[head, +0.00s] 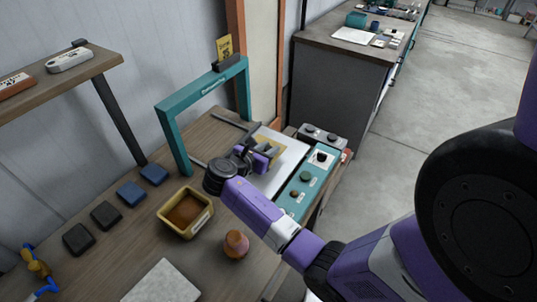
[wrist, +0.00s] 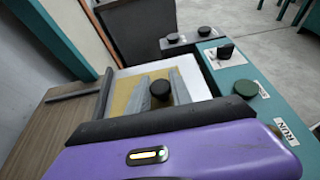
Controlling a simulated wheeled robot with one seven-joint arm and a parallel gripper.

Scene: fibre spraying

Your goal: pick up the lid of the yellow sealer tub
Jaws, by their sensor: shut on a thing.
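The yellow sealer tub (head: 183,222) stands open on the wooden bench, with brown contents showing inside. Its lid (head: 272,146) is a flat yellow panel to the tub's upper right, over the white plate. In the wrist view the lid (wrist: 122,98) has a dark round knob (wrist: 160,89) between my fingers. My gripper (head: 264,151) is shut on the lid by this knob; its grey fingers also show in the wrist view (wrist: 160,92). I cannot tell whether the lid touches the white plate or hangs just above it.
A teal frame (head: 203,89) arches over the bench behind my gripper. A teal control panel (head: 304,184) with knobs lies right of the white plate (head: 291,151). A small orange-brown pot (head: 236,244) stands near my forearm. Dark and blue blocks (head: 131,194) lie left.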

